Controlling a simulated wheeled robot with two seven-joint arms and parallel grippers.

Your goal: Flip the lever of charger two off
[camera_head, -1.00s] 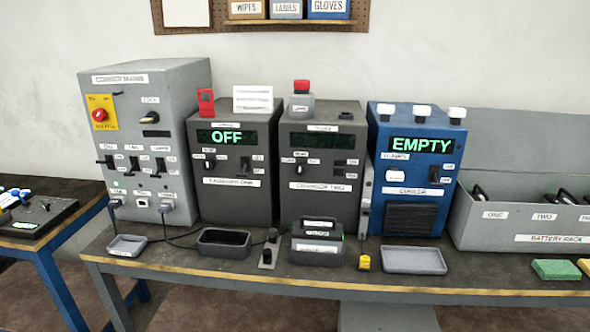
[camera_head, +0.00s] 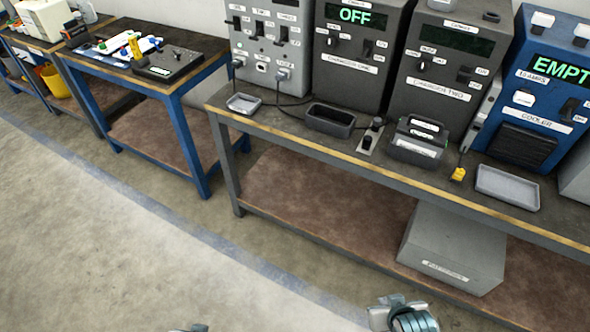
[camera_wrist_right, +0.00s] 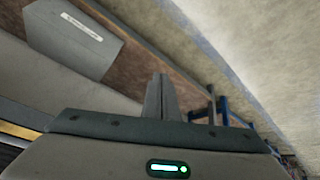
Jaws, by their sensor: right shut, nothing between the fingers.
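Charger two (camera_head: 447,85) is a dark grey box on the bench, right of the similar charger one (camera_head: 350,72), whose display reads OFF. Charger two's display is dark. Its black lever (camera_head: 464,75) is on the right of its front; I cannot tell which way it is set. My right gripper (camera_head: 390,305) shows at the bottom edge of the head view, low in front of the bench and well away from the charger. In the right wrist view its fingers (camera_wrist_right: 161,98) are together and empty. A small grey piece at the head view's bottom edge may be my left gripper.
Small trays and a dark labelled block (camera_head: 418,140) stand before the chargers. A blue cooler (camera_head: 530,100) is right of charger two. A grey box (camera_head: 450,245) sits on the lower shelf. The floor before the bench (camera_head: 270,140) is clear.

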